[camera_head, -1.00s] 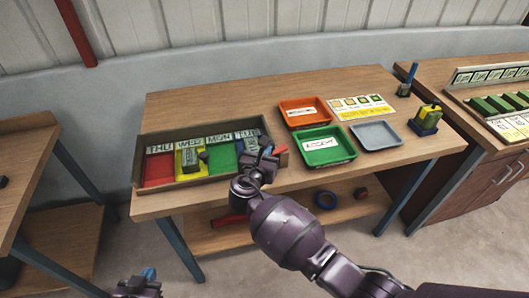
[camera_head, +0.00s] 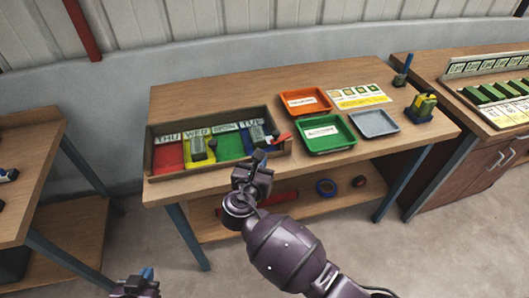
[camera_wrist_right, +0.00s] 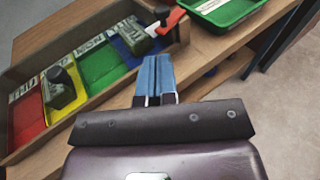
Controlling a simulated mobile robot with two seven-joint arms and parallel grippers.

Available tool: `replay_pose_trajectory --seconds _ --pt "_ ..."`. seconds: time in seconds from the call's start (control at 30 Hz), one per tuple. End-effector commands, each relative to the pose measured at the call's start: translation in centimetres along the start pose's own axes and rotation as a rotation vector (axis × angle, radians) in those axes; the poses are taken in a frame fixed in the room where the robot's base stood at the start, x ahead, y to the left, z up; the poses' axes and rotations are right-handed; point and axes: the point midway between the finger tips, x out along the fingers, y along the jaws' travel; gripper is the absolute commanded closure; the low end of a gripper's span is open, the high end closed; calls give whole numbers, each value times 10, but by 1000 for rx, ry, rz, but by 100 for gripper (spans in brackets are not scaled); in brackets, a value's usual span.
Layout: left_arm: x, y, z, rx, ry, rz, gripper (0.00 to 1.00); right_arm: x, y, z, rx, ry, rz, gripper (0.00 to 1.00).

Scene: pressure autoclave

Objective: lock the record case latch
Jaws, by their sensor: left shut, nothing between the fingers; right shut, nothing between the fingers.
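The record case is an open wooden box (camera_head: 163,175) with red, yellow, green and blue sections labelled by day. A red lever, which looks like its latch (camera_head: 282,138), sits at its right end, and it also shows in the right wrist view (camera_wrist_right: 170,20). My right gripper (camera_head: 259,157) is shut and empty at the case's front right edge, a little below and left of the lever and apart from it. Its blue fingers (camera_wrist_right: 156,78) point toward the case in the right wrist view. My left gripper (camera_head: 148,273) is shut and empty at the bottom left, far from the case.
Blocks stand in the yellow (camera_head: 198,148) and blue (camera_head: 257,133) sections. An orange tray (camera_head: 305,102), a green tray (camera_head: 325,133) and a grey tray (camera_head: 375,123) lie right of the case. A lower shelf holds a blue ring (camera_head: 326,187). The bench's back left is clear.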

Motion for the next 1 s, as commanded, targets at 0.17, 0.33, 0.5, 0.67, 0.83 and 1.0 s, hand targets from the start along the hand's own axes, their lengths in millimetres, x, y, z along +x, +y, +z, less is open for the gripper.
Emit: replay_pose_trajectory --seconds 0.17,0.33,0.5,0.67,0.83,1.0 --pt "0 0 -4 -1 10 0 100 -21 -1 0 1 0 0 100" --pt "0 0 -4 -1 10 0 100 -27 -1 0 1 0 0 100" --pt "0 0 -3 0 8 0 100 -28 -1 0 0 0 0 100" --pt "0 0 -1 1 4 0 100 -28 -1 0 1 0 0 100" --pt "0 0 1 1 -1 -1 100 -27 -1 0 1 0 0 100" --pt "0 0 2 1 -1 -1 100 -27 0 1 71 -1 7 100"
